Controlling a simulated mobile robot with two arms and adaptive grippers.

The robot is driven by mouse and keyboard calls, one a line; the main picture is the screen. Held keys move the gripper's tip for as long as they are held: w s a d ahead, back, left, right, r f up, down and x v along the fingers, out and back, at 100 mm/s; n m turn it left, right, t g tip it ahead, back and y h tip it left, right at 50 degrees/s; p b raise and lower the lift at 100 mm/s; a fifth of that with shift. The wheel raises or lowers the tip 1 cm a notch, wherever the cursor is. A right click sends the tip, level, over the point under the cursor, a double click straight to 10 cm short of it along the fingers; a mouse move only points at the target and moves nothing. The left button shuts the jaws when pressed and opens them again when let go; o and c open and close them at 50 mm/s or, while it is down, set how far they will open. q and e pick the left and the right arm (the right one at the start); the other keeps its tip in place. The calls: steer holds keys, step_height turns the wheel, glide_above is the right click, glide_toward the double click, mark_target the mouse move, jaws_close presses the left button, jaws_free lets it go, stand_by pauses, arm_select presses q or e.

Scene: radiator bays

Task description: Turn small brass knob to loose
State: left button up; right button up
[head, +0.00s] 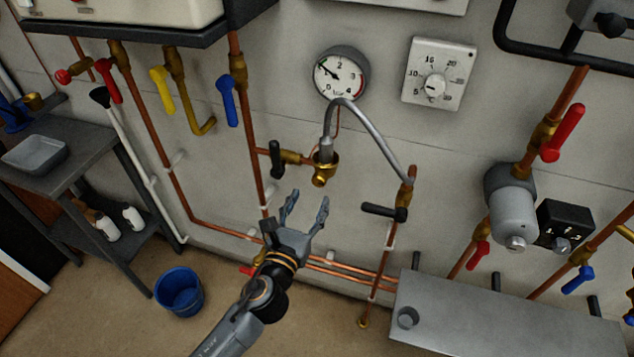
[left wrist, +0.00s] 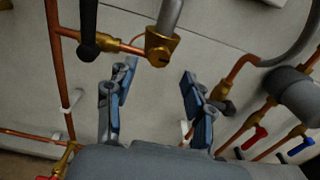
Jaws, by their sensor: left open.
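A small brass knob (head: 320,181) sits at the lower front of a brass fitting, under the end of the grey braided hose, below the gauge. It also shows in the left wrist view (left wrist: 158,58), near the top middle, just beyond my fingertips. How far the knob is turned I cannot tell. My left gripper (head: 309,198) is open and empty, a little below the knob and apart from it, its fingers pointing up at it. In the left wrist view the two fingers (left wrist: 158,85) are spread wide with the knob above the gap. My right gripper is not in view.
A black lever (head: 275,158) stands just left of the brass fitting, and another black lever (head: 379,210) lies to the right. The grey hose (head: 372,128) arches over to the right pipe. A metal-topped bench (head: 500,310) is at lower right. A blue bucket (head: 179,291) stands on the floor.

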mark_target(318, 182)
arm_select(q)
steer(key=x, duration=0.5)
steer(key=shift+w+d, duration=0.15)
steer(key=shift+w, duration=0.15)
jaws_close()
